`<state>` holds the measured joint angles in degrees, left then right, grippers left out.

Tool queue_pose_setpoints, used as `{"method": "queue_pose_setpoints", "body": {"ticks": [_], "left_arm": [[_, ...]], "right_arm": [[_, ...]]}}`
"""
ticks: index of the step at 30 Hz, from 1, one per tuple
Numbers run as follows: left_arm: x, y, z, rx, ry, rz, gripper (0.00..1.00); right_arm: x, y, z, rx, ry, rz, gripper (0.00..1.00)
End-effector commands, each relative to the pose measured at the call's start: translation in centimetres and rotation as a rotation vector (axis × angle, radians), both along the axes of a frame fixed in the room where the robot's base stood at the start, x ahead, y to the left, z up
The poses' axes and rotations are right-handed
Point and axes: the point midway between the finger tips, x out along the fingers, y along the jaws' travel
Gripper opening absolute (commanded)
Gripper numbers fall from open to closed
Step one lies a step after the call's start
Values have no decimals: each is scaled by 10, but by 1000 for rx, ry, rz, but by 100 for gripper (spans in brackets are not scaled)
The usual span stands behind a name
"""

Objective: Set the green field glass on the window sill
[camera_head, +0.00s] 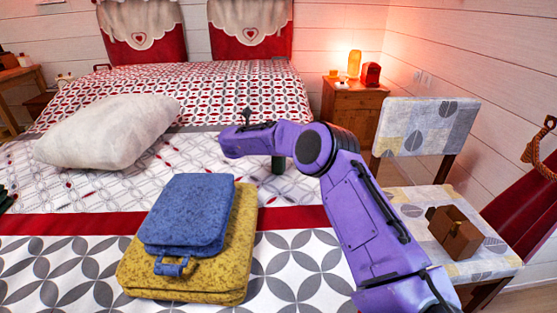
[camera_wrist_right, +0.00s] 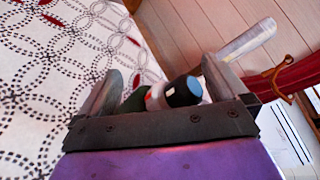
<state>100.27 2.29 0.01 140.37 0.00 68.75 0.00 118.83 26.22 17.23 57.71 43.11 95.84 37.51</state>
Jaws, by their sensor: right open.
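The green field glass (camera_head: 277,166) stands on the bed just under my right forearm in the head view, its upper part hidden by the arm. In the right wrist view the field glass (camera_wrist_right: 182,92) shows a dark body with a pale blue end, lying between the fingers of my right gripper (camera_wrist_right: 160,70). The gripper is open, one finger on either side; I cannot tell whether either touches it. In the head view the fingers are mostly hidden by the arm. My left gripper is not in view. No window sill shows.
A blue folded item (camera_head: 190,213) lies on a yellow one (camera_head: 240,245) on the bed (camera_head: 60,270). A white pillow (camera_head: 105,132) is at left. A chair (camera_head: 470,265) at right holds a brown box (camera_head: 455,232). A nightstand (camera_head: 350,105) stands behind.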

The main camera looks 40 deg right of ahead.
Motion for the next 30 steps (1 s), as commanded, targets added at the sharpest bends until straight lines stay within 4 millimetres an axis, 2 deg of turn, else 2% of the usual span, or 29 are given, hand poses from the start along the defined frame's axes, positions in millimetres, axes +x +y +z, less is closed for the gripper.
{"method": "queue_pose_setpoints", "body": {"ticks": [4,5,12,14,25,30], "left_arm": [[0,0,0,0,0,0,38],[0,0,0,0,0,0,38],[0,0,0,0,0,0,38],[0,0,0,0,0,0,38],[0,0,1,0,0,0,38],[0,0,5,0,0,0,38]], "right_arm": [[0,0,0,1,1,1,100],[0,0,0,1,1,1,97],[0,1,-1,1,2,1,19],[0,1,-1,3,3,1,0],[-1,1,-1,6,8,-2,0],[-1,0,22,5,5,-2,0]]}}
